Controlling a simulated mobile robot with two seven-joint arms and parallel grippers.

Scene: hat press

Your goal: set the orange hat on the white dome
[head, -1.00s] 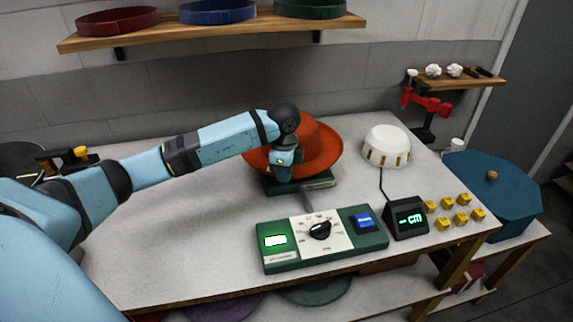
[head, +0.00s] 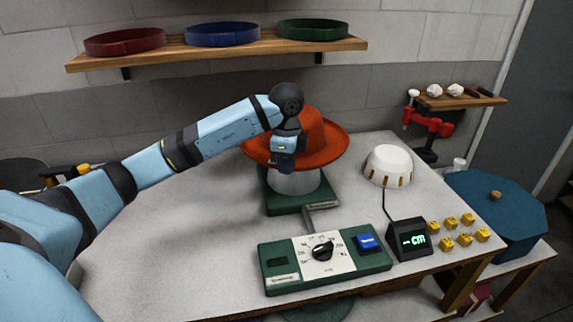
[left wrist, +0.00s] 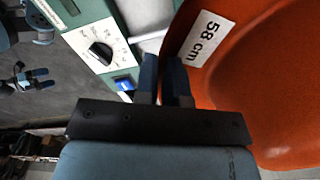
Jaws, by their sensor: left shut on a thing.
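The orange hat (head: 318,137) is held up over a pale block (head: 293,182) on a green base (head: 290,203). The block shows below the brim. My left gripper (head: 283,163) is shut on the hat's near brim. In the left wrist view its fingers (left wrist: 164,68) meet the hat (left wrist: 240,75) beside a "58 cm" label. The white dome (head: 387,165), with gold slots around its lower edge, stands bare to the right. A small dark shape at the left of the wrist view looks like my right gripper (left wrist: 42,79); its jaws are too small to judge.
A green control panel (head: 375,262) with a dial lies in front. A black display (head: 410,240) reading "- cm" is cabled to the dome. Several yellow blocks (head: 450,223) and a blue lidded box (head: 500,205) are at right. A shelf (head: 200,53) holds hat bands.

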